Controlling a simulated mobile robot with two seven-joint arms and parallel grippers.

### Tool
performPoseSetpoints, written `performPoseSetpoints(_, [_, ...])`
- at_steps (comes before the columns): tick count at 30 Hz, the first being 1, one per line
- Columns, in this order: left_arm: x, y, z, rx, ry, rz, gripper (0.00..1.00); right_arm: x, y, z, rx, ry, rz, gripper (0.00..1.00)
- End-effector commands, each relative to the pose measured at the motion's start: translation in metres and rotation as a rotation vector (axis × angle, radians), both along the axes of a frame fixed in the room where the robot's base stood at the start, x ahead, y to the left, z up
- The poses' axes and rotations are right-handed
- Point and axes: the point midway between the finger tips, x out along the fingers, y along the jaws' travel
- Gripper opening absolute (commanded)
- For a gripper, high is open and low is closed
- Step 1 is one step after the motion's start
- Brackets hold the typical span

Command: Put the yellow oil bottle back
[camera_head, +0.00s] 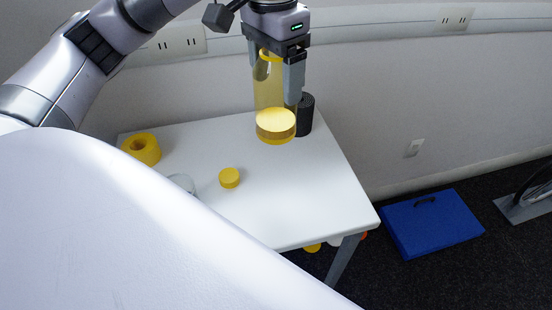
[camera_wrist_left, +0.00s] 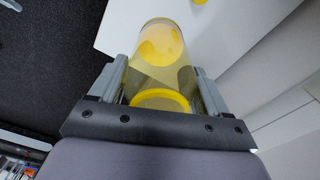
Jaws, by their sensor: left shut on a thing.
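The yellow oil bottle (camera_head: 271,90) is a clear, yellow-tinted bottle with a yellow neck ring and yellow contents at its base. My left gripper (camera_head: 279,68) is shut on its upper part from above. The bottle is upright over the back right of the white table (camera_head: 290,205); I cannot tell if its base touches the top. In the left wrist view the bottle (camera_wrist_left: 160,62) sits between the two fingers of my left gripper (camera_wrist_left: 170,85). My right gripper is not in view.
A yellow tape roll (camera_head: 142,149), a small yellow cap (camera_head: 229,178) and a partly hidden clear item (camera_head: 183,183) are on the table. A dark roll (camera_head: 305,115) stands just right of the bottle. A blue box (camera_head: 432,222) lies on the floor. The table's front right is clear.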

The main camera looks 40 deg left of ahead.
Motion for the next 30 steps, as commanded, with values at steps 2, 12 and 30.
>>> performPoseSetpoints(2, [0.000,0.000,-0.020,-0.002,0.005,-0.001,0.34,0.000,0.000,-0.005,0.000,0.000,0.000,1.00])
performPoseSetpoints(12, [-0.001,0.000,-0.100,0.001,0.005,0.002,0.35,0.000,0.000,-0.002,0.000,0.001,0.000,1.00])
performPoseSetpoints(30, [-0.001,0.000,-0.172,0.000,0.001,0.002,0.35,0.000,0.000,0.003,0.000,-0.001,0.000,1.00])
